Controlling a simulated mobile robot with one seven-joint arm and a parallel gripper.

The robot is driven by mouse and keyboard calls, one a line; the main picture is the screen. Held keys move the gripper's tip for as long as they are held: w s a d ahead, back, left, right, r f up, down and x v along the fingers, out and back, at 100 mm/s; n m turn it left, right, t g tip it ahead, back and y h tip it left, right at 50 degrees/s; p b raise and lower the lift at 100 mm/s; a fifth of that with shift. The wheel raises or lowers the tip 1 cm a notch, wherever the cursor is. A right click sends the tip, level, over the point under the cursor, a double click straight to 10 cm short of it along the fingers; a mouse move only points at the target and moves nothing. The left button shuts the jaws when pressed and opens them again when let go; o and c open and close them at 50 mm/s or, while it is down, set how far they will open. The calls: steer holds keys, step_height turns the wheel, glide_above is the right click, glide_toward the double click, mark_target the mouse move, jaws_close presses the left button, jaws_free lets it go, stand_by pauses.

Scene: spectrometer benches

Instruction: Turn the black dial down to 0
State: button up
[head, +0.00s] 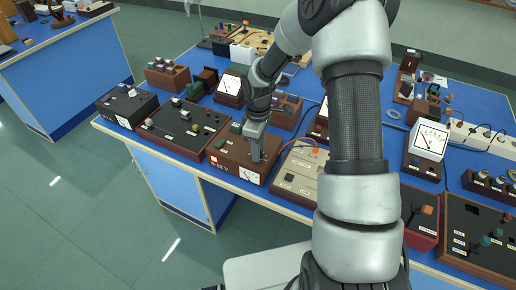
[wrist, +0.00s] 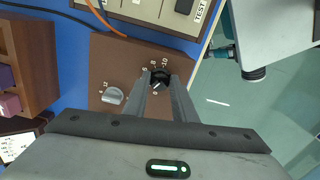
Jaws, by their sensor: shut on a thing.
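The black dial (wrist: 159,76) is on top of a brown box (wrist: 120,60) in the wrist view, with printed scale numbers around it. A short white pointer line shows on the dial, but its exact reading is too small to tell. My gripper (wrist: 161,84) is shut on the dial, with one finger on each side of it. In the head view my gripper (head: 257,156) points down onto the brown box (head: 232,160) with the red and white 0-12 V label, and the dial is hidden by the fingers.
A grey knob (wrist: 113,96) sits on the same box, left of the dial in the wrist view. A beige box (head: 300,175) stands close on the right, and a dark brown panel (head: 180,132) on the left. The bench edge is in front.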

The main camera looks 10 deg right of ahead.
steer(key=n+p, duration=0.1)
steer(key=n, duration=0.5)
steer(key=shift+w+p, duration=0.1)
steer(key=shift+p, duration=0.2)
steer(key=shift+n, duration=0.3)
steer(key=o, duration=1)
steer(key=shift+o, duration=0.2)
step_height(320, 180, up, 18)
steer(key=shift+f, duration=0.25)
